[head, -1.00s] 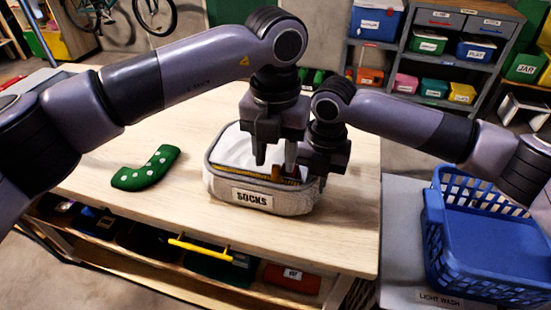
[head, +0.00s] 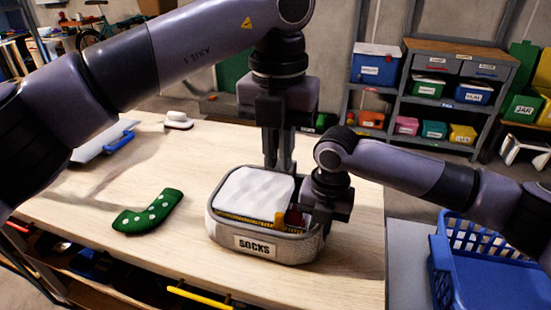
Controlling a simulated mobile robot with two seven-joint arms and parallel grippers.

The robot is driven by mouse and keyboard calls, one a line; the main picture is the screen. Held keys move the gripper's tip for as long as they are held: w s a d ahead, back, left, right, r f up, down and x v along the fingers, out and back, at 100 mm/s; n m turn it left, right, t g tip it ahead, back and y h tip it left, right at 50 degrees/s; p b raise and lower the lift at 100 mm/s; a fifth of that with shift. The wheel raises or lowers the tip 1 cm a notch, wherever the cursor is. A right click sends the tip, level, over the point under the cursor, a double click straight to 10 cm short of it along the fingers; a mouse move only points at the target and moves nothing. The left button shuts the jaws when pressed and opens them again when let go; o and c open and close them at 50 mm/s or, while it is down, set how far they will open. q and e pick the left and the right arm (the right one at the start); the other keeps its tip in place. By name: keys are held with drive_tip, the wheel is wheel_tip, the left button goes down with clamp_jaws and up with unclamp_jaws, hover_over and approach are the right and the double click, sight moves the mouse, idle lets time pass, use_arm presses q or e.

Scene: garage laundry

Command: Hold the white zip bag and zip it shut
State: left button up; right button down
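The white zip bag (head: 222,232) sits upright on the table, with a "SOCKS" label on its front. Its white lid panel (head: 255,187) lies over most of the top. A yellowish zipper line (head: 245,217) runs along the front rim. A dark gap, with a small orange piece (head: 280,219) and a red one beside it, shows at the right end. My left gripper (head: 280,168) is at the bag's back right edge, its fingers close together with nothing visible between them. My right gripper (head: 312,212) is at the bag's right end; its fingers are mostly hidden.
A green sock with white dots (head: 148,212) lies left of the bag. A white-topped brush (head: 178,121) and a grey board with a blue handle (head: 105,142) lie farther back. A blue basket (head: 470,250) stands at the right. The table (head: 180,262) is clear in front.

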use_arm(q)
drive_tip(key=shift+w+a+f, duration=0.2)
drive_tip(key=shift+w+a, duration=0.05)
drive_tip(key=shift+a, duration=0.1)
clamp_jaws()
drive_tip(key=g+h, duration=0.3)
drive_tip(key=h, duration=0.1)
approach(275, 220)
wheel_tip(275, 220, up, 2)
drive_tip(key=a, duration=0.2)
drive_tip(key=w+a+f+h, duration=0.25)
drive_tip(key=a+h, duration=0.25)
drive_tip(key=a, duration=0.3)
drive_tip(key=x, duration=0.9)
drive_tip(key=shift+w+d+f, duration=0.1)
drive_tip(key=shift+d+f, duration=0.15)
drive_tip(key=shift+d, duration=0.05)
drive_tip(key=d, duration=0.1)
drive_tip(key=s+d, duration=0.1)
drive_tip(key=d, duration=0.1)
drive_tip(key=shift+s, duration=0.1)
drive_tip(key=shift+s+d, duration=0.15)
drive_tip(key=shift+d, duration=0.25)
